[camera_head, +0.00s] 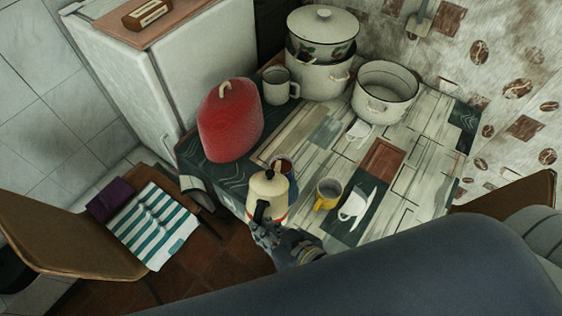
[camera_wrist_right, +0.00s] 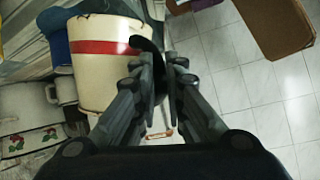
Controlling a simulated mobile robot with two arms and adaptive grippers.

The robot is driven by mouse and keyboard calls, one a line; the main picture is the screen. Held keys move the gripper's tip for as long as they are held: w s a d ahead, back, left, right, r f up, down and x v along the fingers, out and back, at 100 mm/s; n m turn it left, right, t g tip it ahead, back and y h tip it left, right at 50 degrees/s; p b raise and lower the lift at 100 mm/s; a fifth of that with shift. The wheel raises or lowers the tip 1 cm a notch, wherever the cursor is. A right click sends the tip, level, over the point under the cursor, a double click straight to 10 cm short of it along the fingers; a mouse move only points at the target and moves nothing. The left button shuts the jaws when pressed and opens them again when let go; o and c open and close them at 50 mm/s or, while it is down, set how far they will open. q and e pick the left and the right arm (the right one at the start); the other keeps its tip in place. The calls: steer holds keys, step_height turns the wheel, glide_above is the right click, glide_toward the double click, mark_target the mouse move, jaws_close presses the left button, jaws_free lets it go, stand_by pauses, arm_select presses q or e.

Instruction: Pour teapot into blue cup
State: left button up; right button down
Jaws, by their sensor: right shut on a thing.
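The cream teapot (camera_head: 268,188) with a red band and black handle is near the table's front edge in the head view. My right gripper (camera_head: 262,222) is shut on its handle. In the wrist view the fingers (camera_wrist_right: 160,68) close around the black handle, beside the teapot's body (camera_wrist_right: 103,62). The teapot looks roughly upright; whether it touches the table is unclear. The blue cup (camera_head: 289,170) is just behind the teapot, partly hidden by it, with something brownish inside. A blue shape (camera_wrist_right: 55,38) beside the teapot in the wrist view appears to be this cup. My left gripper is not in view.
A red covered object (camera_head: 230,120), a grey mug (camera_head: 278,87) and white pots (camera_head: 385,92) stand farther back. A chair (camera_head: 65,240) is at the left.

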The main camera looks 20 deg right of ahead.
steer(key=shift+w+d+r+p, duration=0.3)
steer(key=shift+w+r+p, duration=0.3)
steer(key=shift+r, duration=0.25)
steer(key=shift+w+d+r+m+g+y+p, duration=0.2)
steer(key=shift+w+r+g+p, duration=0.1)
steer(key=shift+r+p, duration=0.2)
steer(key=shift+w+d+r+m+g+y+p, duration=0.15)
steer(key=shift+w+r+m+g+p, duration=0.1)
steer(key=shift+r+g+p, duration=0.15)
stand_by(1.2)
steer(key=s+a+f+n+t+h+b, duration=0.1)
steer(key=s+a+f+t+b, duration=0.15)
steer(key=f+b, duration=0.35)
steer(key=s+a+f+n+t+b, duration=0.1)
steer(key=s+f+n+t+b, duration=0.15)
steer(key=f+b, duration=0.35)
step_height(320, 180, up, 5)
steer(key=p, duration=0.5)
steer(key=shift+s+d+r, duration=0.1)
steer(key=shift+s+d, duration=0.05)
